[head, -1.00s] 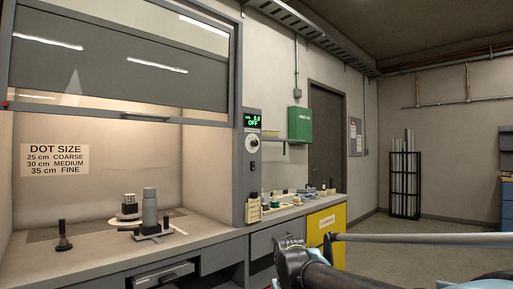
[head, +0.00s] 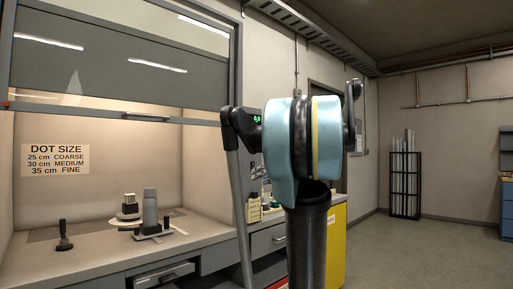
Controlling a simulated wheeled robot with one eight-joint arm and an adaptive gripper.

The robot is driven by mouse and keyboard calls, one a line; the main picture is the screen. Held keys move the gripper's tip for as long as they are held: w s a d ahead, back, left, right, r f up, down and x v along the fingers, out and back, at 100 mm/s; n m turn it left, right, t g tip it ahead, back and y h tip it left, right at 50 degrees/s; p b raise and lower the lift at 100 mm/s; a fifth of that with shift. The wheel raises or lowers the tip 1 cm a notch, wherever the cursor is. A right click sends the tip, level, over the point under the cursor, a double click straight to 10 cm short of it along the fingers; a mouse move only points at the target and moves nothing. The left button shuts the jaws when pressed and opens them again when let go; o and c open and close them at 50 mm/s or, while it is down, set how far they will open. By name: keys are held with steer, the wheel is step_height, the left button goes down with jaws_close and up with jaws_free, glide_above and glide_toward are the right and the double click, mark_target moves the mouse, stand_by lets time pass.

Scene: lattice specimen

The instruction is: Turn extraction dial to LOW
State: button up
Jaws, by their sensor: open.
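The extraction dial sits on the grey control post of the fume hood, and my raised arm now hides it. A small piece of the post's green-lit display (head: 257,119) still shows beside my arm. I cannot read it now; a second ago it read OFF, with the pale round dial below it. My arm's blue and black joint fills the middle of the view in front of the post. I cannot make out my gripper.
The fume hood's sash (head: 120,65) is raised above a worktop holding a microscope-like device (head: 150,215) and a black-handled tool (head: 63,236). A yellow cabinet (head: 336,250) stands right of my arm. The floor at right is open, with a black rack (head: 405,183) by the wall.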

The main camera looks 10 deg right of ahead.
steer(key=w+d+r+t+y, duration=0.1)
steer(key=w+d+r+t, duration=0.2)
steer(key=w+d+r, duration=0.3)
steer(key=w+d+r+t, duration=0.2)
steer(key=w+d+r, duration=0.25)
steer(key=r, duration=0.35)
steer(key=x, duration=1.6)
steer(key=shift+w+r, duration=0.15)
steer(key=shift+w, duration=0.15)
steer(key=c, duration=1.1)
